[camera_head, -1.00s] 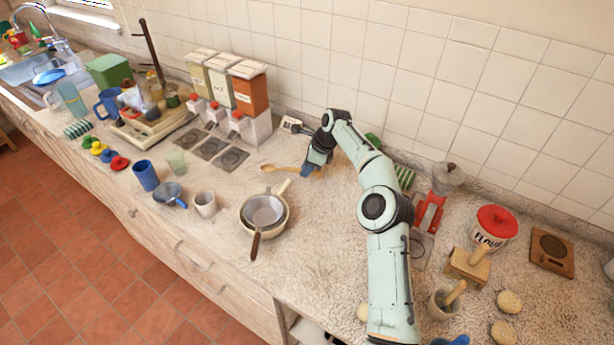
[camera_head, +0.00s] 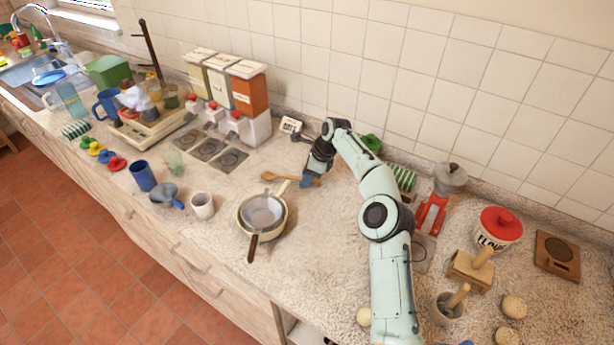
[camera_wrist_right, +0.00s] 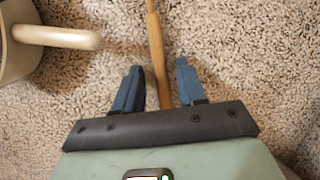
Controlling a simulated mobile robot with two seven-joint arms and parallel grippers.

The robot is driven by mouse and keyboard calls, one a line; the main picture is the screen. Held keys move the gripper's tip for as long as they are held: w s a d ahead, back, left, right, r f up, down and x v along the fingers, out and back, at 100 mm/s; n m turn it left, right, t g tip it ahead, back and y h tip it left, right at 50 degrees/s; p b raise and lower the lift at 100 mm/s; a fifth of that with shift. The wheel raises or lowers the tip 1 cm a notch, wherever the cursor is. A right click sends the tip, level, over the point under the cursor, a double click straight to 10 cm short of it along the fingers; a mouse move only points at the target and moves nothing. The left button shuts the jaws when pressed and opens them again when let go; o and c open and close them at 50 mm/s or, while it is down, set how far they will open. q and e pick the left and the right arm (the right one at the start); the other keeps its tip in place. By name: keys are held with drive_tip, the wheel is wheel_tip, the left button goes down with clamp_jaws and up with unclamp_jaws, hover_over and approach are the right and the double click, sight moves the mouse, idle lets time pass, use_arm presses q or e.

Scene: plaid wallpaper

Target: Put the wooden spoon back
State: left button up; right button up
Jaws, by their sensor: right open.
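The wooden spoon (camera_head: 275,176) lies on the speckled countertop behind the pans, its bowl end to the left. Its handle runs right, to my right gripper (camera_head: 309,182), which partly hides it. In the right wrist view the spoon handle (camera_wrist_right: 156,45) passes between the two blue fingers of my open right gripper (camera_wrist_right: 159,72), with a gap on either side. The fingers are low, near the counter; I cannot tell their exact height. My left gripper is not in view.
Stacked pans (camera_head: 262,212) stand just in front of the spoon; a pale handle (camera_wrist_right: 58,37) is near the left finger. A small sign (camera_head: 290,125) stands behind. A red-lidded flour jar (camera_head: 498,228) and a wooden block (camera_head: 470,268) are at right.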

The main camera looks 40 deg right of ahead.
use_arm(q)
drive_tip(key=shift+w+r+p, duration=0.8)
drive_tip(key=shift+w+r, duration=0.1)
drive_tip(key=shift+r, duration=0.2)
use_arm(e)
drive_tip(key=v, duration=1.2)
